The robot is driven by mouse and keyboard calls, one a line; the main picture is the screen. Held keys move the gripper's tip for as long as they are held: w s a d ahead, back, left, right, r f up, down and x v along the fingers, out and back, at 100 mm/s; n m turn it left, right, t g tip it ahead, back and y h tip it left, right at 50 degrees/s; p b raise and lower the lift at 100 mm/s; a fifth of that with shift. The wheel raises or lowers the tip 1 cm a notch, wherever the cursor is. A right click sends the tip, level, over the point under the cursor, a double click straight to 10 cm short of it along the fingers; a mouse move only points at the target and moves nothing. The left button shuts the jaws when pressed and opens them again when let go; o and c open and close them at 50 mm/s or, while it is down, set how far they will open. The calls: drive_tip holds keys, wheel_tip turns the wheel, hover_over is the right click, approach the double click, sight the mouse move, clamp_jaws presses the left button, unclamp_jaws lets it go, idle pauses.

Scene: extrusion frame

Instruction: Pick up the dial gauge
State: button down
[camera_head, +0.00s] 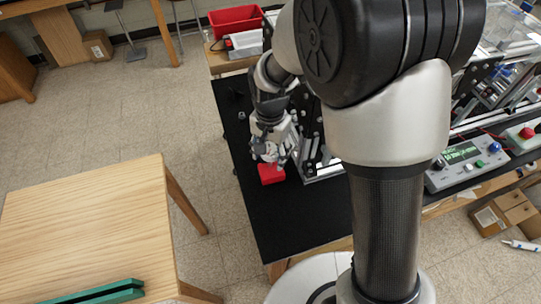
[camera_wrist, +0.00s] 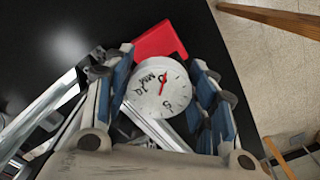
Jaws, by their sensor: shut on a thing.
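The dial gauge (camera_wrist: 160,88) shows in the wrist view as a round white face with dark marks and a red needle. It sits between the blue-padded fingers of my gripper (camera_wrist: 163,98), which are shut on it. In the head view my gripper (camera_head: 271,153) points down near the left end of the black tabletop. The gauge is small and hard to make out there. A red block (camera_head: 271,173) lies just below the gripper, and it also shows behind the gauge in the wrist view (camera_wrist: 160,42). Whether the gauge touches the red block I cannot tell.
The metal extrusion frame (camera_head: 322,172) stands close to the right of my gripper. A control box (camera_head: 466,162) with buttons and a display is farther right. A red bin (camera_head: 236,20) is at the back. A wooden table (camera_head: 90,220) stands left. The black tabletop's front-left area is clear.

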wheel_tip(320, 180, up, 25)
drive_tip(key=p, duration=0.6)
wheel_tip(320, 180, down, 24)
drive_tip(key=b, duration=0.7)
drive_tip(key=shift+f, duration=0.1)
drive_tip(key=shift+d, duration=0.1)
drive_tip(key=shift+w+d+f+b, duration=0.1)
drive_tip(key=shift+d+f+b, duration=0.05)
drive_tip(key=shift+f+b, duration=1.05)
drive_tip(key=shift+f, duration=0.15)
